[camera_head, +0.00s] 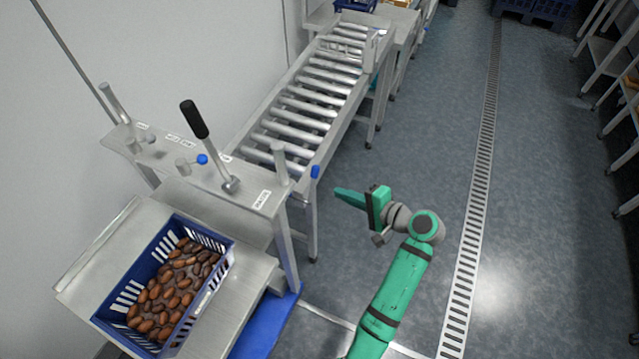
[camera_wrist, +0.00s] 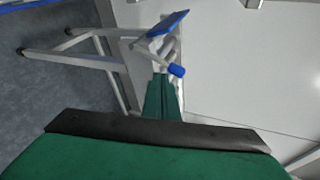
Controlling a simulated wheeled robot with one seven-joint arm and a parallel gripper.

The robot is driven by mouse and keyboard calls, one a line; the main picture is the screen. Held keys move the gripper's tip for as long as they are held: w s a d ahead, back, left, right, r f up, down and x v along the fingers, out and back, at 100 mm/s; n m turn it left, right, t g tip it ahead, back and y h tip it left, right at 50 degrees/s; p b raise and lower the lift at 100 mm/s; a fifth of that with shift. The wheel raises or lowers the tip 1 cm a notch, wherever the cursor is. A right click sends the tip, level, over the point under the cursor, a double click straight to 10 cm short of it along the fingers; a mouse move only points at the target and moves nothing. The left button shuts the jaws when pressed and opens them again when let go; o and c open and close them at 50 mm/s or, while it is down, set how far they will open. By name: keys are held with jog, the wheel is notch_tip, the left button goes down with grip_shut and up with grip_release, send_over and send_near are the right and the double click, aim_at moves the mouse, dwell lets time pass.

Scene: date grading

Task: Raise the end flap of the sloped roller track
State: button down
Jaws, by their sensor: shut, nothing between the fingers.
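The sloped roller track (camera_head: 303,103), a grey metal frame with bare shiny rollers, runs from the top middle of the head view down to the left. A blue-gripped handle (camera_head: 315,172) stands at its near right corner. I cannot clearly make out the flap or its position; the console hides part of the near end. My green gripper (camera_head: 337,191) is shut and empty, right of that corner, pointing left. In the wrist view its fingers (camera_wrist: 161,80) point towards a blue cylindrical grip (camera_wrist: 177,71), with a blue plate (camera_wrist: 168,24) beyond. I cannot tell whether they touch it.
A metal console (camera_head: 185,165) with a black-handled lever (camera_head: 195,120) stands before the track. A blue crate of dates (camera_head: 222,243) sits on the bench (camera_head: 90,270) at lower left. A floor drain (camera_head: 478,190) runs along the open floor right of my arm; shelves line the far right.

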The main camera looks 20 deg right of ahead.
jog(key=s+a+r+n+t+h, duration=0.1)
jog(key=s+a+r+n, duration=0.15)
jog(key=n, duration=1.25)
jog(key=s+a+r+n+t+h, duration=0.15)
jog(key=s+n, duration=0.25)
jog(key=n, duration=1.2)
jog(key=d+f+x, duration=0.1)
jog(key=d+x, duration=0.1)
jog(key=x, duration=1.1)
jog(key=shift+w, duration=0.2)
